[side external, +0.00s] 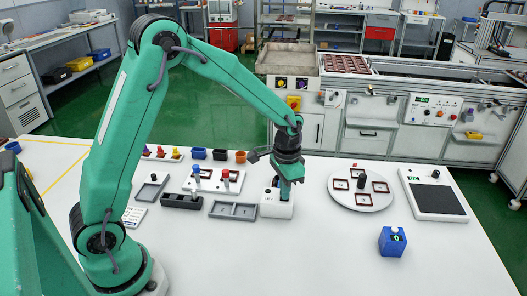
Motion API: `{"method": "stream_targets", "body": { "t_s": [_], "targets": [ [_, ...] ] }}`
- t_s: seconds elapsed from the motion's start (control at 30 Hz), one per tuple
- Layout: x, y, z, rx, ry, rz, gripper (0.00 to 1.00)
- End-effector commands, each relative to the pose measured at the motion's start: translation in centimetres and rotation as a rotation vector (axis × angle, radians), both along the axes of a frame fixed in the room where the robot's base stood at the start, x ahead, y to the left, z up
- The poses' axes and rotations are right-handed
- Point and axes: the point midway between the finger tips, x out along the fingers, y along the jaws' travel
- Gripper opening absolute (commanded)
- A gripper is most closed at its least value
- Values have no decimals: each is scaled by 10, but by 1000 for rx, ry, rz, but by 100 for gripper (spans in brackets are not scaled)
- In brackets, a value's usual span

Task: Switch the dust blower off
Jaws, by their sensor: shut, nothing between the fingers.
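A small white box (276,211) stands on the white table below my gripper, near the middle of the view. It may be the dust blower, but no label on it can be read. My gripper (285,196) points down at the top of this box with its fingers shut and empty. The gripper hides much of the box's top and any switch there. I cannot tell whether the fingertips touch it.
Left of the box are a grey tray (232,210) and a white panel with red and blue knobs (232,187). To the right are a round white plate (360,204) with dark red frames, a blue box (392,242) and a black-topped device (437,198). The front table is clear.

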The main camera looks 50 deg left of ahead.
Motion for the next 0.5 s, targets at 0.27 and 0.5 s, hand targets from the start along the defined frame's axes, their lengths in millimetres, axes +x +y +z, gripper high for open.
{"method": "stream_targets", "body": {
  "t_s": [0.27, 0.5],
  "targets": [
    [0, 0, 0, 0, 0, 0, 0],
    [1, 0, 12, -1, -2, 0, 0]
  ]
}}
